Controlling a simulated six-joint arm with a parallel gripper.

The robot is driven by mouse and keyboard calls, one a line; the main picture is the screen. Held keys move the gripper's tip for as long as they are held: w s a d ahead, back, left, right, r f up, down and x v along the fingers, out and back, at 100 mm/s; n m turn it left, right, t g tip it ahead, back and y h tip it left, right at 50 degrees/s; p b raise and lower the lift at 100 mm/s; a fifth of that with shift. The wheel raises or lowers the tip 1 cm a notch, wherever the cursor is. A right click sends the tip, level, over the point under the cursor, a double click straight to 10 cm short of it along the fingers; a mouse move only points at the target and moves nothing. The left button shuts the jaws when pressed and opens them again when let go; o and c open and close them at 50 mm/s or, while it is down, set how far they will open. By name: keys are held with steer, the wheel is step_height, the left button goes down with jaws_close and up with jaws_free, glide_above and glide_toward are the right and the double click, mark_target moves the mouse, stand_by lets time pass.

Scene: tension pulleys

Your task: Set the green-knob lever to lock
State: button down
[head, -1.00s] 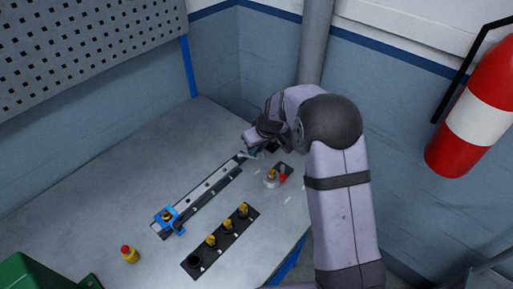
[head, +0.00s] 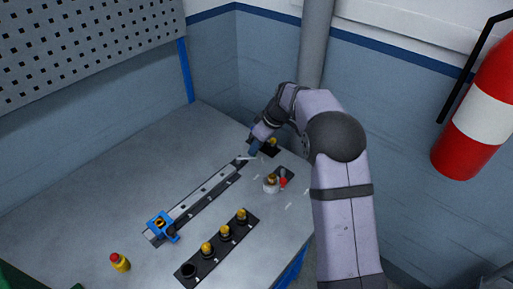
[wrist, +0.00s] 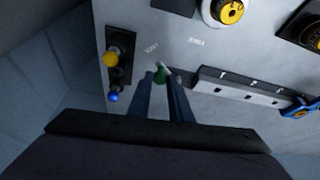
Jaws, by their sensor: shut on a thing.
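My gripper (wrist: 161,84) reaches down to the worktop in the wrist view, its two fingers close together around the green knob (wrist: 160,76) of the lever. The knob's upper part shows between the fingertips; the lever's arm and pivot are mostly hidden. Two small printed labels lie on the worktop just beyond the knob, too blurred to read surely. In the head view my gripper (head: 254,149) is low over the far end of the rail, and I cannot make out the green knob there.
A black plate with a yellow knob (wrist: 112,59) and a blue knob (wrist: 113,97) stands close left of my fingers. A grey rail (head: 206,192) with a blue bracket (head: 162,226) runs nearby. A black strip holds several yellow-topped pieces (head: 225,232). A red-capped yellow piece (head: 120,262) stands front left.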

steer(key=c, duration=1.6)
jaws_free()
steer(key=shift+c, duration=0.2)
steer(key=shift+r, duration=0.1)
steer(key=b+v, duration=0.2)
steer(key=v, duration=0.5)
steer(key=shift+d+r, duration=0.1)
steer(key=s+d+r+m+g+h+p, duration=0.1)
steer(key=s+p, duration=0.4)
steer(key=s, duration=0.6)
steer(key=s+d+r+m+g+h+p, duration=0.1)
steer(key=s+m+p, duration=0.4)
steer(key=s, duration=0.6)
steer(key=s+d+r+m+h+p, duration=0.1)
steer(key=s+d+r+m+p, duration=0.2)
steer(key=s, duration=0.8)
steer(key=d+m+p, duration=0.1)
steer(key=d+p, duration=0.1)
steer(key=shift+s+r+g+p, duration=0.25)
steer(key=shift+r+g+p, duration=0.05)
steer(key=shift+g+p, duration=0.1)
